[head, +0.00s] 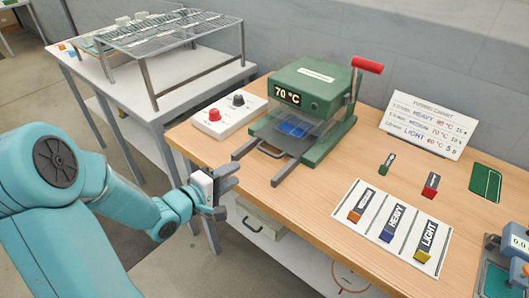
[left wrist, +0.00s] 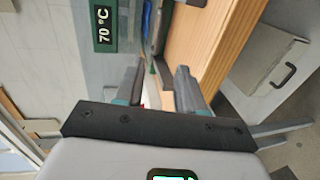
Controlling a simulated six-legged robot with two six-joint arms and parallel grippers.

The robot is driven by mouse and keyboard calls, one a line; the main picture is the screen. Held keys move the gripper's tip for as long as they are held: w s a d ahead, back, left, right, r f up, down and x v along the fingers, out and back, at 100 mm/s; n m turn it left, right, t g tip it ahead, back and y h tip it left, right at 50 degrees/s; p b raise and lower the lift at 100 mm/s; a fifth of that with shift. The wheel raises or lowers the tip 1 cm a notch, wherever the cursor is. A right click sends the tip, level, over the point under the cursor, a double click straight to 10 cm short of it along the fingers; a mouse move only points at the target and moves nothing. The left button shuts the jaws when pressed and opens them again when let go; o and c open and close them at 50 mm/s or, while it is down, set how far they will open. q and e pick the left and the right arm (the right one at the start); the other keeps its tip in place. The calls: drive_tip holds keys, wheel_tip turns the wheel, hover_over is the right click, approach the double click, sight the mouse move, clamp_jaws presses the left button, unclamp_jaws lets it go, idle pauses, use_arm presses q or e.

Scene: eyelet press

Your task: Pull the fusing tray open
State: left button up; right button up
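The green press (head: 312,98) stands on the wooden table with a 70 °C display and a red-knobbed lever. The grey fusing tray's handle (head: 271,152) sits low at the press front, between two dark rails that stick out toward me. A blue piece (head: 293,127) shows inside the press behind a clear front. My left gripper (head: 226,188) is in front of and left of the handle, near the table's front edge and apart from the tray. Its fingers are apart and empty, as the left wrist view (left wrist: 160,85) also shows. My right gripper is not in view.
A control box (head: 226,115) with a red and a black knob stands left of the press. A card with Medium, Heavy and Light swatches (head: 392,222) lies at the front right. A wire rack (head: 170,35) stands on the side table. A sign (head: 430,122) stands behind.

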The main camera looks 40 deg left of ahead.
sight(267, 153)
use_arm(q)
drive_tip(key=p+x, duration=0.1)
drive_tip(key=x, duration=1.2)
drive_tip(key=shift+w+f, duration=0.1)
drive_tip(key=shift+w, duration=0.1)
drive_tip(key=shift+c, duration=0.3)
clamp_jaws()
